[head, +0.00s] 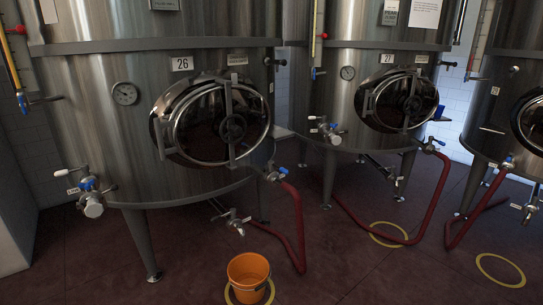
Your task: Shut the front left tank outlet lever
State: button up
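The front left tank (75,105), a steel tank marked 26, fills the left of the head view. Low on its left side is a valve (91,192) with a blue part, a pale lever pointing left and a capped mouth. Below the tank a small outlet valve (235,222) hangs near and above an orange bucket (248,275). I cannot tell which lever the task names, nor whether each is open. My gripper is not in view.
The orange bucket stands on a yellow floor ring (230,297). A red hose (298,235) lies on the floor right of it. Tank 27 (335,100) and a further tank (500,105) stand to the right. The dark red floor (200,265) between them is partly free.

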aim_at(279, 168)
jog(key=i+l+u, duration=0.15)
jog(key=i, duration=0.8)
jog(key=i+l+z, duration=0.15)
jog(key=i+l, duration=0.75)
jog(key=l, duration=0.1)
